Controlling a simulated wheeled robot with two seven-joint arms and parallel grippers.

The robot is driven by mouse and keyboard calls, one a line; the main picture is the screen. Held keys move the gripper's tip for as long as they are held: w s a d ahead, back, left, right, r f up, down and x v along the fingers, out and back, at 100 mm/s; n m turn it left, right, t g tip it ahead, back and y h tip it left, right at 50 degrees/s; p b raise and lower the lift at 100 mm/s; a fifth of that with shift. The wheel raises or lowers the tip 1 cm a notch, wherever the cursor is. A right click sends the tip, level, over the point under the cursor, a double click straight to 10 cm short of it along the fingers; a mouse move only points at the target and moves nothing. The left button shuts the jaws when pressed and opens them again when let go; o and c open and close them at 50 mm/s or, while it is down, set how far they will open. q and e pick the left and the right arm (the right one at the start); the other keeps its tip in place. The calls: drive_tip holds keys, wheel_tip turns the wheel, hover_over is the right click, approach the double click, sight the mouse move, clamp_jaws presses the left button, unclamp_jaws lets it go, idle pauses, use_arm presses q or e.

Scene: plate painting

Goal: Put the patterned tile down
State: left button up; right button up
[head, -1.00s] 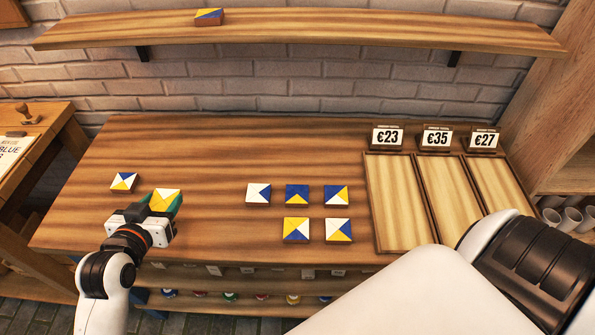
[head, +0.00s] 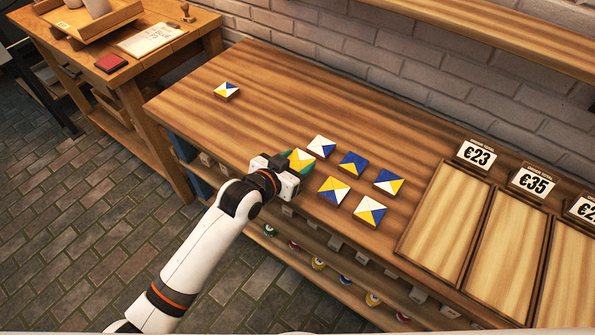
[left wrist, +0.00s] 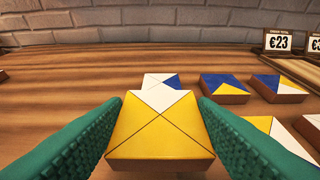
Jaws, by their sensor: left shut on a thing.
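My left gripper (head: 297,161) is shut on a patterned tile (head: 301,157), with its green pads on either side. In the left wrist view the patterned tile (left wrist: 160,135) is mostly yellow with a white triangle at the far side. It is at the left, front end of a group of tiles. A white and blue tile (head: 321,146) lies just beyond it and shows partly behind it in the left wrist view (left wrist: 164,86). I cannot tell whether the two tiles touch, or whether the held tile rests on the table. My right gripper is not in view.
Several blue, yellow and white tiles, such as this one (head: 353,164), lie to the right on the wooden table (head: 260,70). A lone tile (head: 226,91) lies farther left. Trays (head: 446,220) with price signs stand right. The table behind the group is clear.

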use_arm(q)
drive_tip(key=shift+f, duration=1.65)
drive_tip(key=shift+s+d+f, duration=0.1)
drive_tip(key=o, duration=1)
